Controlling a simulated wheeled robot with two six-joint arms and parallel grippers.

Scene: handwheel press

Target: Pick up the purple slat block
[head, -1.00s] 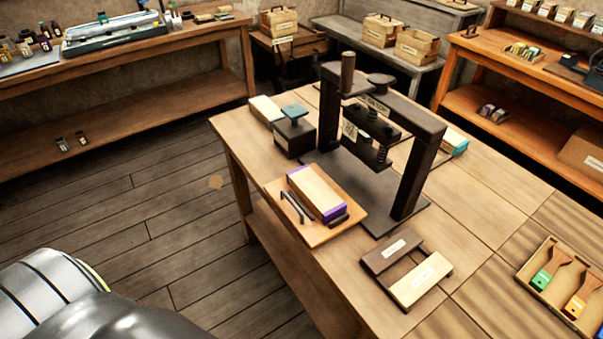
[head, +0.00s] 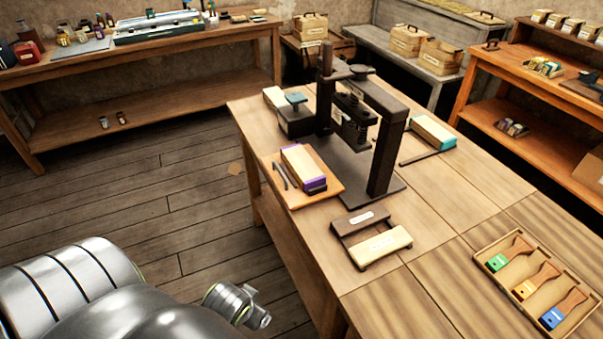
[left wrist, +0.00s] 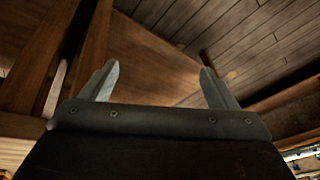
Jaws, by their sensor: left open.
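The purple slat block (head: 304,165) has a pale wood top and purple edges. It lies on an orange-brown wooden tray (head: 325,197) near the left edge of the workbench, in front of the press. My left arm shows low in the head view, short of the bench and apart from the block. In the left wrist view my left gripper (left wrist: 158,82) is open with nothing between its two fingers; wooden beams and planks show beyond it. The block cannot be made out in that view. My right gripper is not in view.
The dark handwheel press (head: 350,110) stands behind the tray. Dark bars (head: 284,175) lie on the tray's left side. A dark rack with a pale slat (head: 380,246) is in front. A teal-edged block (head: 432,131) lies right of the press, and a brush box (head: 480,258) further right.

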